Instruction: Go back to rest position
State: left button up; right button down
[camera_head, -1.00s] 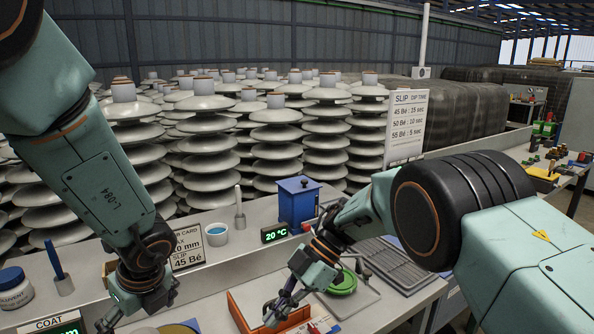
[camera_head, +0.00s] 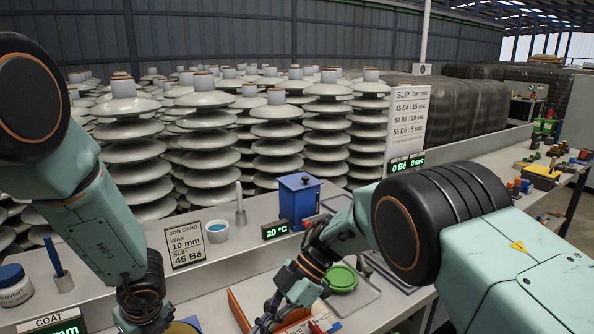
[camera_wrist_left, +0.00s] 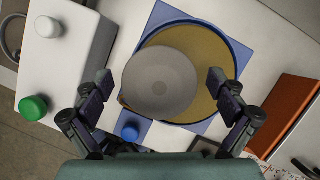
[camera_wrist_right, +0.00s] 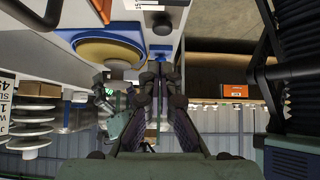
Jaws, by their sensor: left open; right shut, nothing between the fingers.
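My left gripper (camera_wrist_left: 160,84) is open, its fingers apart above a round dish (camera_wrist_left: 214,100) of tan material on a blue square base. A round grey piece (camera_wrist_left: 160,82) shows inside the dish, between the fingers in the picture; I cannot tell whether it touches them, but the fingers are not closed on it. In the head view the left fingertips are below the lower edge. My right gripper (camera_wrist_right: 158,75) is shut and empty. In the head view it hangs low above the bench, near the orange tray (camera_head: 237,309).
Several insulator stacks (camera_head: 205,145) stand behind the bench. A blue box (camera_head: 299,198), white cup (camera_head: 217,232), job card (camera_head: 186,243) and green round lid (camera_head: 342,278) are on the bench. A solvent jar (camera_head: 14,286) stands at left. A slip sign (camera_head: 408,108) stands behind my right arm.

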jog(key=s+a+f, duration=0.2)
jog(key=a, duration=0.1)
jog(key=shift+s, duration=0.2)
jog(key=v, duration=1)
jog(key=s+f+m+t+y, duration=0.1)
jog(key=s+f+m+y, duration=0.1)
jog(key=s+f+y, duration=0.1)
jog(key=shift+s+f+y, duration=0.4)
jog(key=shift+s+f, duration=0.2)
jog(key=shift+f, duration=0.4)
jog(key=shift+m, duration=0.3)
